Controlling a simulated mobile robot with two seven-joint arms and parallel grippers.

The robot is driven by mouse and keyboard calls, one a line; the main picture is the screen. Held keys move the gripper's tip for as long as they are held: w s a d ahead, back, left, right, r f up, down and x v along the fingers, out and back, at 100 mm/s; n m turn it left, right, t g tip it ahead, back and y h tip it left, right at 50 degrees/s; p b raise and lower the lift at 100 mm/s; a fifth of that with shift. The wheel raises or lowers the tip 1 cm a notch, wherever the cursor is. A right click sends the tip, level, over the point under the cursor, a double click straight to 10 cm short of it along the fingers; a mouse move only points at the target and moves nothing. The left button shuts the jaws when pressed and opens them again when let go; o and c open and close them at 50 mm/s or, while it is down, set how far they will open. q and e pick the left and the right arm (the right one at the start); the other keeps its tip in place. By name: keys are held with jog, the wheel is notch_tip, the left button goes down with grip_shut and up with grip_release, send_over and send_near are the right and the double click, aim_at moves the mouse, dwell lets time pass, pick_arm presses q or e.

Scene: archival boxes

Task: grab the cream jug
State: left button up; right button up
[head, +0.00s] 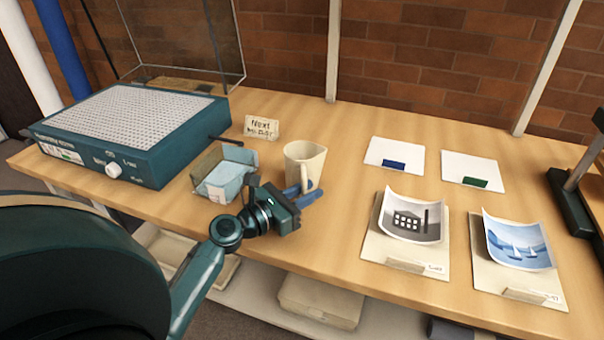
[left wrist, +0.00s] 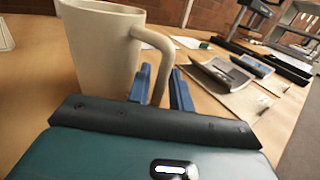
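The cream jug (head: 304,160) stands upright on the wooden table, with its handle towards the table's front. My left gripper (head: 303,194) is at the handle, low on the jug's near side. In the left wrist view the jug (left wrist: 100,50) fills the upper left, and its handle (left wrist: 165,50) comes down between the two blue fingers of my left gripper (left wrist: 163,88). The fingers stand apart, one on each side of the handle; I see no firm grip on it. The handle's lower end is partly hidden by the fingers. My right gripper is not in view.
A small box with pale blue sheets (head: 226,180) stands close left of the jug, beside my gripper. A green device (head: 135,130) is farther left. Photos on boards (head: 408,222) lie to the right, with clear table between.

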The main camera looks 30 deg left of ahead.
pick_arm(q)
jog(key=shift+w+d, duration=0.2)
jog(key=shift+w, duration=0.45)
jog(key=shift+c, duration=0.4)
grip_shut()
